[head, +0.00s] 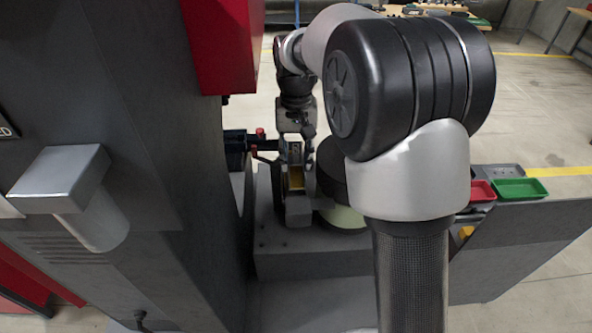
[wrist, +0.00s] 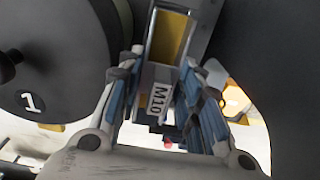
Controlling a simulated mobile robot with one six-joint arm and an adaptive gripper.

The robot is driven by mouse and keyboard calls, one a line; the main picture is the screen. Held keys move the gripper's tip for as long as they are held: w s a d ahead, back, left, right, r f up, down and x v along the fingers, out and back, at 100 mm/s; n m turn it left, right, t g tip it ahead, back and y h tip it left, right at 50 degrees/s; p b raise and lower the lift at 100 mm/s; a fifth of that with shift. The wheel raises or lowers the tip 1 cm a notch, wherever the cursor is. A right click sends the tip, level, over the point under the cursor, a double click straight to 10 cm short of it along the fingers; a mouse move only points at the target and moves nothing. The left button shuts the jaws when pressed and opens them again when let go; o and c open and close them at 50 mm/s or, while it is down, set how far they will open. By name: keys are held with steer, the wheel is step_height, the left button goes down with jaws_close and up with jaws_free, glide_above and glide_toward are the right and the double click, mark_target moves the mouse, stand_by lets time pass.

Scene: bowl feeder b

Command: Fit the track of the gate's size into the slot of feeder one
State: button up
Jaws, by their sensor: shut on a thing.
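My gripper (wrist: 158,80) is shut on a pale track block (wrist: 161,94) with the label M10, which sits between its two fingers. A grey channel with a yellow floor (wrist: 168,38) lies straight beyond the label in the wrist view; I cannot tell where track and slot meet. The dark round feeder (wrist: 62,50) with a white 1 stands close on the left. In the head view my gripper (head: 295,140) points down over the yellow strip (head: 296,178), beside the dark feeder bowl (head: 330,170). My arm hides part of the feeder. The gate's size is not readable.
A grey machine wall (head: 150,130) and a red box (head: 222,45) stand close on the left. A red-knobbed fixture (head: 260,133) is left of my gripper. A red bin (head: 482,191) and a green bin (head: 520,188) stand right. An orange glow (wrist: 236,100) shows right in the wrist view.

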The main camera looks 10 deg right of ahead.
mark_target(296, 170)
steer(key=shift+f, duration=2.25)
steer(key=shift+f, duration=0.15)
steer(key=o, duration=0.9)
